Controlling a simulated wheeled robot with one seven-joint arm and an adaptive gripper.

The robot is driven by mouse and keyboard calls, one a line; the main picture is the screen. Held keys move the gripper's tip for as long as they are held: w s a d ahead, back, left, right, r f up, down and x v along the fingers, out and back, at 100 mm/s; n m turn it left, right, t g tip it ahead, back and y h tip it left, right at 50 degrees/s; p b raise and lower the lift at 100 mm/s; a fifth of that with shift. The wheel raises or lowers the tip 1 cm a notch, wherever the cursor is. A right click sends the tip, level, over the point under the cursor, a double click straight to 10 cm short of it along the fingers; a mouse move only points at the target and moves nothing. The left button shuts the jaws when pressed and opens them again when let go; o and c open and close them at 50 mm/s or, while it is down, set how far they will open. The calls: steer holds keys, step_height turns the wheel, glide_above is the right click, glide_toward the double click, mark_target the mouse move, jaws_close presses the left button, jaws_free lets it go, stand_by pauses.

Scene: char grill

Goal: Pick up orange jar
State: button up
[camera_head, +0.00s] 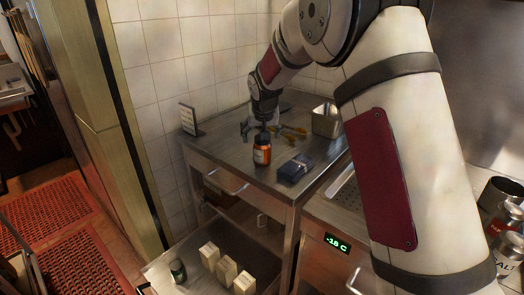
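The orange jar (262,155) with a dark lid stands upright on the steel counter, near the middle of the picture. My gripper (262,122) is above and just behind the jar, at the end of my arm, which reaches in from the upper right. The gripper is small and dark here. I cannot tell its finger opening or whether it touches the lid.
A dark blue box (295,168) lies right of the jar. A metal container (326,121) stands behind at the right, and a framed card (190,119) at the back left. Orange-handled items (292,131) lie nearby. Below, an open drawer (207,284) holds several cartons and a dark jar (178,270).

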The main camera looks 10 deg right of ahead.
mark_target(262, 147)
steer(key=x, duration=0.5)
steer(key=shift+d+x, duration=0.15)
steer(key=shift+x, duration=1.2)
steer(key=shift+d+x, duration=0.15)
steer(key=shift+x, duration=1.2)
steer(key=shift+s, duration=0.2)
steer(key=c, duration=1.6)
